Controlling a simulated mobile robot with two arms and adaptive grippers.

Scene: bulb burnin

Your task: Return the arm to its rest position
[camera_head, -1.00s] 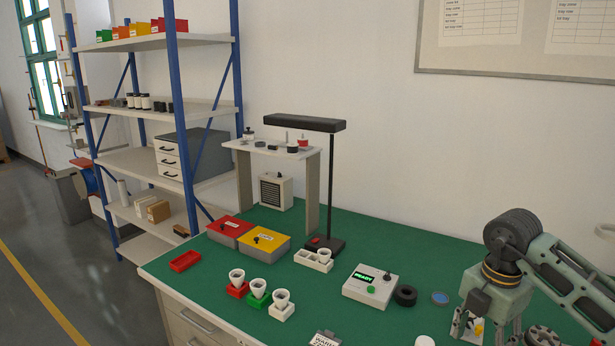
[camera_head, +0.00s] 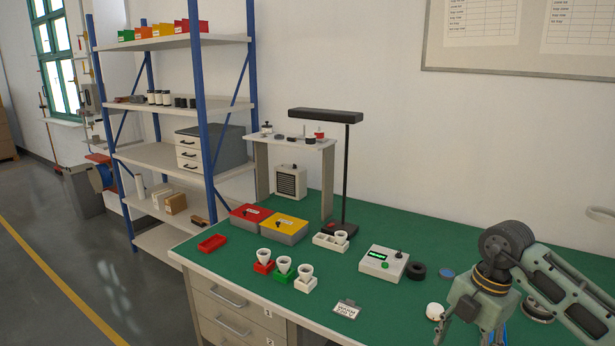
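My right arm comes in from the right, with its gripper (camera_head: 472,334) hanging down over the front right of the green bench (camera_head: 380,328). The fingertips are cut off by the lower picture edge, so I cannot see whether they are apart or hold anything. My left gripper is out of view. Three white bulb-like cups stand in a red holder (camera_head: 263,268), a green holder (camera_head: 282,277) and a white holder (camera_head: 305,286) at the front of the bench. A white tray (camera_head: 324,242) behind them holds one more cup.
A tester box (camera_head: 383,264) with a lit display and a black ring (camera_head: 416,271) are left of my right arm. A white dome (camera_head: 434,311) lies close to the gripper. A tall lamp (camera_head: 347,170), red box (camera_head: 248,217) and yellow box (camera_head: 284,229) stand further back.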

